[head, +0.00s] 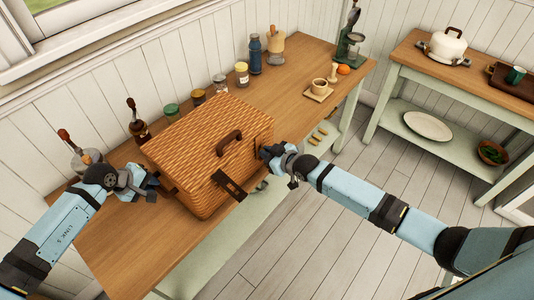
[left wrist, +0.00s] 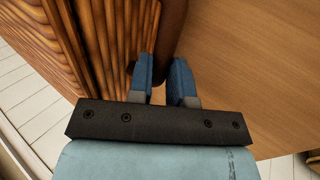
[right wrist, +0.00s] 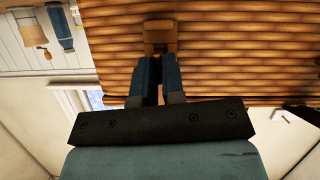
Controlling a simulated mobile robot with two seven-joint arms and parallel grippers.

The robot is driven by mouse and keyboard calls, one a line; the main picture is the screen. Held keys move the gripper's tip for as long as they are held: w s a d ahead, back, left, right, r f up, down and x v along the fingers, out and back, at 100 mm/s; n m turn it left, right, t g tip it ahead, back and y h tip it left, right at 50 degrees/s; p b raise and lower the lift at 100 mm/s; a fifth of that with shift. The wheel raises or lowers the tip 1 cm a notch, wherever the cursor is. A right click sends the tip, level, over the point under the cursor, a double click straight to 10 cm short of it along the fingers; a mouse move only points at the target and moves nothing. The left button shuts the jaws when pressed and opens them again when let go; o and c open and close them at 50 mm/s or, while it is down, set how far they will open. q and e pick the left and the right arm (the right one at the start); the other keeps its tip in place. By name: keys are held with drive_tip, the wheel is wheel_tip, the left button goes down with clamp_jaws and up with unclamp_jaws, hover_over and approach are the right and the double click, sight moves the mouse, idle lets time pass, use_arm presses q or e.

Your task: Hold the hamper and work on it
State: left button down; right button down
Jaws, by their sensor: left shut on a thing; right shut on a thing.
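The wicker hamper (head: 195,145) stands closed on the wooden table, with a brown carry handle (head: 229,141) on its front part and a dark brown strap or latch (head: 229,185) sticking out below. My left gripper (head: 152,182) is at its left end, shut on a brown leather side handle (left wrist: 170,35); the fingers (left wrist: 167,78) sit on either side of it. My right gripper (head: 267,153) is at the hamper's right front, shut on a small brown tab (right wrist: 160,35) against the wicker; its fingers (right wrist: 159,75) show in the right wrist view.
A second table (head: 465,70) is at the right. The table front left is clear.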

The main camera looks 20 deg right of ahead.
drive_tip(key=shift+w+r+m+y, duration=0.1)
drive_tip(key=shift+r+m+y, duration=0.05)
drive_tip(key=shift+m+y, duration=0.2)
idle(0.4)
drive_tip(key=c, duration=1.2)
unclamp_jaws()
drive_tip(key=v, duration=1.2)
drive_tip(key=shift+d+r, duration=0.1)
drive_tip(key=shift+d, duration=0.05)
drive_tip(key=shift+w, duration=0.1)
